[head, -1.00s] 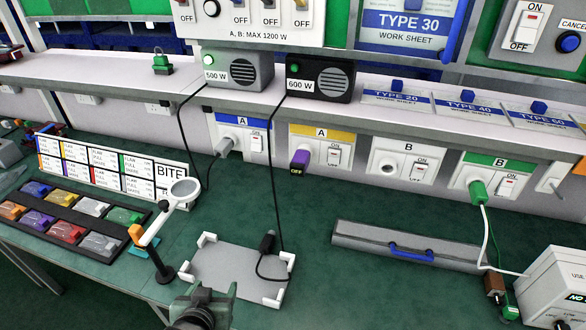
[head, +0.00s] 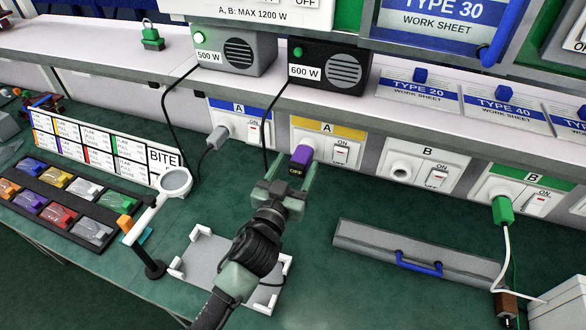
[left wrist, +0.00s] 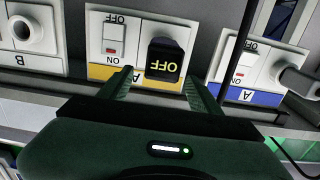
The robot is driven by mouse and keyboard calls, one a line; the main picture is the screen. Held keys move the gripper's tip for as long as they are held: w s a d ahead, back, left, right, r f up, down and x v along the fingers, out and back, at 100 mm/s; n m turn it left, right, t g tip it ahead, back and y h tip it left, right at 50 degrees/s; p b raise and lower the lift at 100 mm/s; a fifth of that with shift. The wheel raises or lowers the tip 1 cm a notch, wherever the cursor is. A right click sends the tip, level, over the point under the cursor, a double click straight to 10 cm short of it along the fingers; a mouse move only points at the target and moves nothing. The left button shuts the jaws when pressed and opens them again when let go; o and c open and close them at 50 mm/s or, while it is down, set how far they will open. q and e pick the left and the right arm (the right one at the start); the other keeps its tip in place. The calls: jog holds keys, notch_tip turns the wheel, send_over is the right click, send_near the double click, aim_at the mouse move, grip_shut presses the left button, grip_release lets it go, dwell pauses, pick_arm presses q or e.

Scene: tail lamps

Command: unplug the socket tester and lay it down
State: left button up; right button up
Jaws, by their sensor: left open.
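The socket tester (head: 301,159) is a small purple block with a dark face reading OFF. It is plugged into the yellow-labelled A socket panel (head: 327,128). It also shows in the left wrist view (left wrist: 165,58), upside down. My left gripper (head: 292,170) is open, with its fingers pointing at the tester from the front. In the left wrist view, the fingertips (left wrist: 160,73) lie to either side of the tester's near end, with a gap on each side. I cannot tell how far they reach along it. My right gripper is not in view.
A grey plug (head: 216,137) sits in the blue-labelled A socket, left of the tester. A black cable (head: 266,136) hangs close by the gripper. A cornered grey tray (head: 203,256) lies under my left arm. A grey case (head: 365,247) lies to the right.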

aim_at(302, 158)
pick_arm(q)
jog(key=x, duration=0.3)
jog(key=shift+p+x, duration=0.3)
jog(key=shift+x, duration=0.6)
jog(key=shift+f, duration=0.15)
jog(key=shift+c, duration=0.6)
jog(key=c, duration=1)
jog(key=o, duration=0.4)
grip_shut()
jog(key=shift+s, duration=0.1)
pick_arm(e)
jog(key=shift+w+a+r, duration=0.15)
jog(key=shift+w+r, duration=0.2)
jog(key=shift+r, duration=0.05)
pick_arm(q)
jog(key=shift+s, duration=0.1)
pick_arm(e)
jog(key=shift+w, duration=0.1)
